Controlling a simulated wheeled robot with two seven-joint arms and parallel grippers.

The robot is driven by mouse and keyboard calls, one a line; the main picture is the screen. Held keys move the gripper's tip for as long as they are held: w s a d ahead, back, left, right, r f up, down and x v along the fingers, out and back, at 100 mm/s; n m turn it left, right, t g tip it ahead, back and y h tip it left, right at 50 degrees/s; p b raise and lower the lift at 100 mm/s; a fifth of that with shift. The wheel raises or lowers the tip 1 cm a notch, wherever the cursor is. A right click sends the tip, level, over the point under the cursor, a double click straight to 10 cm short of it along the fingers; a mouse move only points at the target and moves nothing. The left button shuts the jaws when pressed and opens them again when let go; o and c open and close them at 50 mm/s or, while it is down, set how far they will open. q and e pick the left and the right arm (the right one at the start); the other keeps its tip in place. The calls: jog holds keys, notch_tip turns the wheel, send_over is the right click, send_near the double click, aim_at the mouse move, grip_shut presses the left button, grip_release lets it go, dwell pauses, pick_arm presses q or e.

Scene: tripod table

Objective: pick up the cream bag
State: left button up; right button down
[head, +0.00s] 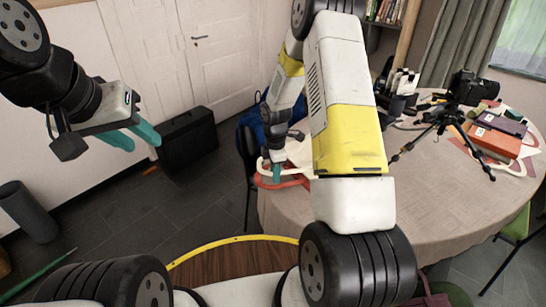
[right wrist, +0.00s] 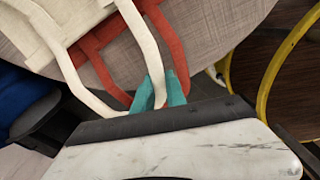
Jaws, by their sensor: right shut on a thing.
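The cream bag (right wrist: 38,28) lies on the round table's edge, its handle (right wrist: 146,48) looping toward me in the right wrist view. In the head view the bag (head: 301,151) is partly hidden by my right arm. My right gripper (right wrist: 159,92) is shut on the cream handle; it also shows in the head view (head: 276,172). A red bag's handle (right wrist: 168,40) runs close behind the fingers; whether they touch it I cannot tell. My left gripper (head: 134,136) is open and empty, away from the table at the left.
The table (head: 430,190) also holds a camera on a small tripod (head: 462,92), an orange-red book or box (head: 494,141) and other bags at the right. A black case (head: 187,140) stands by the door. Table front centre is clear.

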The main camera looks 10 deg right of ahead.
notch_tip(320, 180, up, 2)
jog(key=shift+r, duration=0.25)
jog(key=s+d+r, duration=0.1)
jog(key=s+d, duration=0.2)
jog(key=s, duration=1.2)
jog(key=shift+s+r, duration=0.2)
jog(key=shift+s, duration=0.15)
jog(key=shift+w+d, duration=0.1)
jog(key=shift+d, duration=0.05)
